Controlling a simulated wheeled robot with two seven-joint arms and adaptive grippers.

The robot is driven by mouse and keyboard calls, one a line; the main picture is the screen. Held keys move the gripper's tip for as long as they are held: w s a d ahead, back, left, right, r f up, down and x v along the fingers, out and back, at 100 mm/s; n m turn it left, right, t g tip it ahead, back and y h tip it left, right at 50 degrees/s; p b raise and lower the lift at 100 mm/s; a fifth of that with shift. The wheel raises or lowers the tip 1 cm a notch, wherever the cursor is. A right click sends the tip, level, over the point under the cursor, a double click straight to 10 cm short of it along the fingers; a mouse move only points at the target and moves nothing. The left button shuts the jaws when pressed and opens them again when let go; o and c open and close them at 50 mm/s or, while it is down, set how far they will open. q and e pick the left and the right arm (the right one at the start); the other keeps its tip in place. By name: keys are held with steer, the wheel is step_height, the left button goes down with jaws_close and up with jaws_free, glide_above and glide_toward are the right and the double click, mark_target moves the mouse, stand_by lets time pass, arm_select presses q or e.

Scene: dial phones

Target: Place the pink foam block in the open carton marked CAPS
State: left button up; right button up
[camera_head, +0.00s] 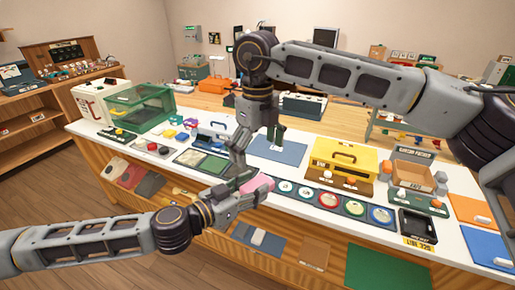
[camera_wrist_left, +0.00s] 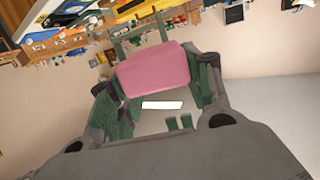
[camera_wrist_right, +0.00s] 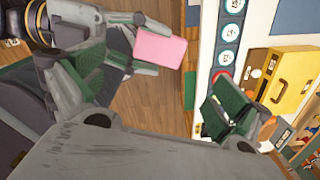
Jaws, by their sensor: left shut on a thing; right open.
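The pink foam block (camera_head: 258,184) is held in my left gripper (camera_head: 246,192), above the front edge of the white counter. It also shows between the left fingers in the left wrist view (camera_wrist_left: 153,70) and in the right wrist view (camera_wrist_right: 159,50). My right gripper (camera_head: 239,166) is open, pointing down close beside the left gripper; I cannot tell whether they touch. The open brown carton (camera_head: 411,178) stands at the right of the counter, well right of both grippers. Its front label is small and looks like CAPS.
A yellow case (camera_head: 345,160) stands left of the carton, and a black tray (camera_head: 417,225) lies in front of it. A row of round dials (camera_head: 328,199) lines the counter front. A green clear-sided box (camera_head: 140,108) stands at left. My right arm spans above the counter.

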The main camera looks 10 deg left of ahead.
mark_target(257, 184)
steer(key=shift+f, duration=5.75)
steer(key=c, duration=1)
arm_select(q)
steer(key=o, duration=0.9)
arm_select(e)
steer(key=shift+o, duration=0.2)
arm_select(q)
steer(key=shift+f, duration=0.1)
